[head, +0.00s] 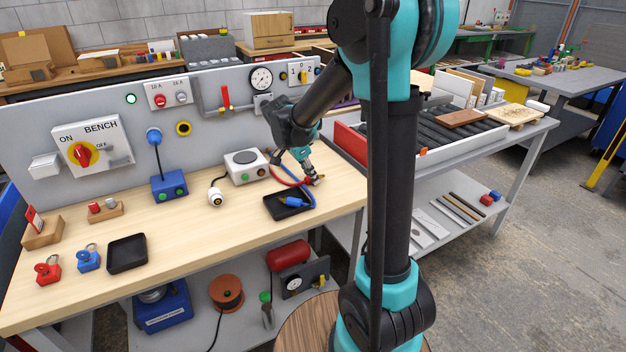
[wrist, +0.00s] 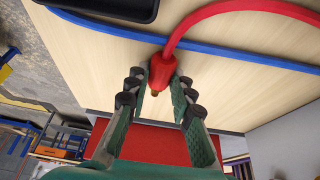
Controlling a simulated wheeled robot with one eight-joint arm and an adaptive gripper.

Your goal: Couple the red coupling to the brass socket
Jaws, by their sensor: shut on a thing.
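The red coupling (wrist: 162,70) has a small brass tip and a red hose (wrist: 230,8) running from it. It lies between the fingertips of my gripper (wrist: 158,86) in the wrist view, its tip pointing back towards the palm. In the head view my gripper (head: 309,174) is low over the right part of the bench, shut on the red coupling, which is mostly hidden there.
The panel has a red-handled valve (head: 226,97) and a gauge (head: 261,78).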

